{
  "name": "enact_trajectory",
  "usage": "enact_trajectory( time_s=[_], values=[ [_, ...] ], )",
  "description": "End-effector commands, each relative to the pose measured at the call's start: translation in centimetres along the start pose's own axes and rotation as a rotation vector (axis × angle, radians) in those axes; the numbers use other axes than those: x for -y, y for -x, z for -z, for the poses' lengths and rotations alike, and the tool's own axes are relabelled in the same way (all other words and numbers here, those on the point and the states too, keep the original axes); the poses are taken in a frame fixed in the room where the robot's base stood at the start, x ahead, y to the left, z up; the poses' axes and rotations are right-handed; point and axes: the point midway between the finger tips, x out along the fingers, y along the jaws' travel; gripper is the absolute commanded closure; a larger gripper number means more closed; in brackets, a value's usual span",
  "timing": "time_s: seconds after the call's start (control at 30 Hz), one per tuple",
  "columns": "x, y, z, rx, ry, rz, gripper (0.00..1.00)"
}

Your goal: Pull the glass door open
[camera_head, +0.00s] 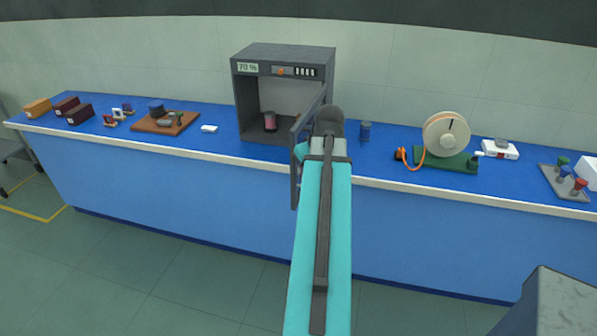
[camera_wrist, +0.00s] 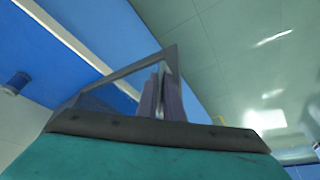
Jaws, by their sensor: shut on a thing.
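The glass door (camera_head: 294,180) has a thin grey frame and belongs to a dark grey cabinet (camera_head: 285,53) on the blue bench. It stands swung well out from the cabinet front, past the bench's front edge. In the wrist view the door frame (camera_wrist: 118,73) runs up to my gripper (camera_wrist: 161,97), whose fingers are shut on the door at its frame. Whether they hold a handle or the frame itself I cannot tell. In the head view my arm hides most of the gripper. A pinkish cylinder (camera_head: 270,121) stands inside the open cabinet.
A blue-grey jar (camera_head: 365,131) stands right of the cabinet, then a spool on a green base (camera_head: 446,160). A brown board (camera_head: 166,122) and a small white item (camera_head: 209,128) lie to the left. The floor before the bench is clear on the left.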

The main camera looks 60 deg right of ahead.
Motion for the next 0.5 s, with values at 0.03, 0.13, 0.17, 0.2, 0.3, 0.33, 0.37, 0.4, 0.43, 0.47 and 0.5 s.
enact_trajectory(
  time_s=[0.03,0.13,0.17,0.2,0.3,0.33,0.37,0.4,0.43,0.47,0.5],
  values=[
    [-0.4,0.1,-0.5,0.006,-0.005,0.004,1.00],
    [-1.1,0.3,-1.0,0.006,-0.009,0.002,1.00],
    [-1.3,0.3,-1.1,0.006,-0.010,0.002,1.00],
    [-1.4,0.3,-1.2,0.006,-0.011,0.001,1.00],
    [-1.7,0.4,-1.3,0.006,-0.014,0.001,1.00],
    [-1.8,0.4,-1.3,0.006,-0.014,0.001,1.00],
    [-1.8,0.4,-1.4,0.006,-0.015,0.000,1.00],
    [-1.8,0.4,-1.4,0.006,-0.015,0.000,1.00],
    [-1.9,0.4,-1.4,0.006,-0.016,0.000,1.00],
    [-1.9,0.4,-1.4,0.006,-0.016,0.000,1.00],
    [-1.9,0.4,-1.4,0.006,-0.016,-0.001,1.00]
  ],
)
